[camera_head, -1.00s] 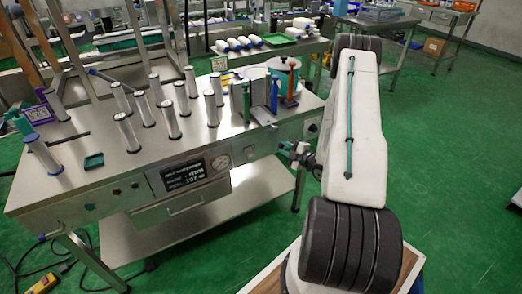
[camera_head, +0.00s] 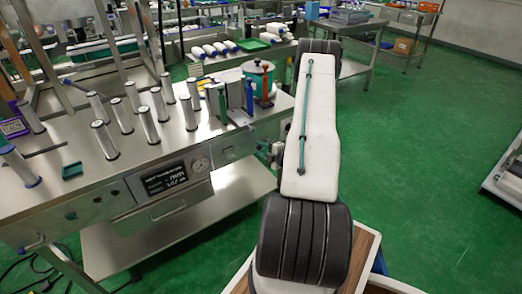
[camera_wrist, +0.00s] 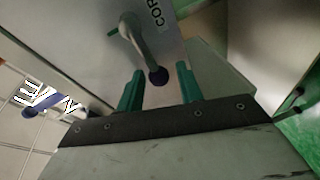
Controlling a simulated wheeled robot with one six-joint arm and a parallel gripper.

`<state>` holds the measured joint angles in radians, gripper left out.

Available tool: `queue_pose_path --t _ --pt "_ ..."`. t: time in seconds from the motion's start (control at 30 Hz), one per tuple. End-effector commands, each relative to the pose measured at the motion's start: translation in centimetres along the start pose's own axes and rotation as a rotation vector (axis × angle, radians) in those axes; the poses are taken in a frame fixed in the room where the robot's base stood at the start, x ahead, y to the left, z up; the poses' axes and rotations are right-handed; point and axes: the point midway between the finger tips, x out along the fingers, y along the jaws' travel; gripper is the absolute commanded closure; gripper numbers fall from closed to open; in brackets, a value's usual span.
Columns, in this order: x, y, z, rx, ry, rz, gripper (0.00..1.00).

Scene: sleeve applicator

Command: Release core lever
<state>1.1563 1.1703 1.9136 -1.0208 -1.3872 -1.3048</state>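The core lever (camera_wrist: 136,42) shows in the wrist view as a pale metal handle with a dark purple knob (camera_wrist: 158,76) at its end. It hangs on a grey panel (camera_wrist: 172,30) lettered "COR", the rest being cut off. My gripper (camera_wrist: 158,73) has two green fingers spread apart, one on each side of the knob. Gaps show between the knob and both fingers, so it is open. In the head view my gripper (camera_head: 266,149) is small, at the front right of the steel bench (camera_head: 75,195); the lever cannot be made out there.
Several metal posts (camera_head: 104,140) stand on the bench top. A display (camera_head: 164,178) and a gauge (camera_head: 200,165) sit on its front. Green floor (camera_head: 420,150) is open to the right.

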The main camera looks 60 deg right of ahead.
Motion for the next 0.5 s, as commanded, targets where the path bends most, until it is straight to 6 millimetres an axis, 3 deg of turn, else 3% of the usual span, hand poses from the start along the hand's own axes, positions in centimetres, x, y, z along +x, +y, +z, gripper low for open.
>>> queue_pose_path --t 0.33,0.5 --pt "-0.2 0.0 -0.1 0.001 0.002 0.001 0.55" --pt "-2.3 0.0 0.0 0.002 -0.001 0.0 0.55"
